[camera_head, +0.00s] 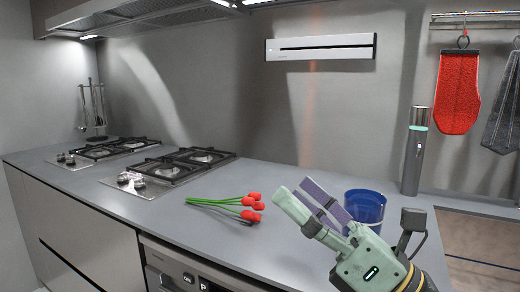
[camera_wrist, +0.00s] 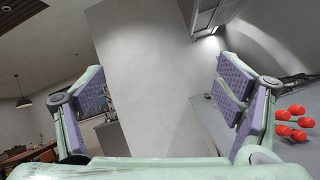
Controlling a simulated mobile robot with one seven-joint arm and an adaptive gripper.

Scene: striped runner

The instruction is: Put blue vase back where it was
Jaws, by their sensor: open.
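The blue vase (camera_head: 366,205) stands upright on the grey counter (camera_head: 230,222) towards its right side in the head view. It looks like a dark blue, glassy cup, and its lower part is partly hidden behind my gripper. My gripper (camera_head: 307,205) is open and empty, in front of the vase and to its left, pointing up and left. In the wrist view my gripper's two fingers (camera_wrist: 160,105) are spread wide with nothing between them. The vase does not show in the wrist view.
Red tulips (camera_head: 250,205) with green stems lie on the counter left of my gripper; they also show in the wrist view (camera_wrist: 290,125). Two gas hobs (camera_head: 185,160) are further left. A grey cylinder (camera_head: 414,150) stands behind the vase. A red mitt (camera_head: 458,90) hangs on the wall.

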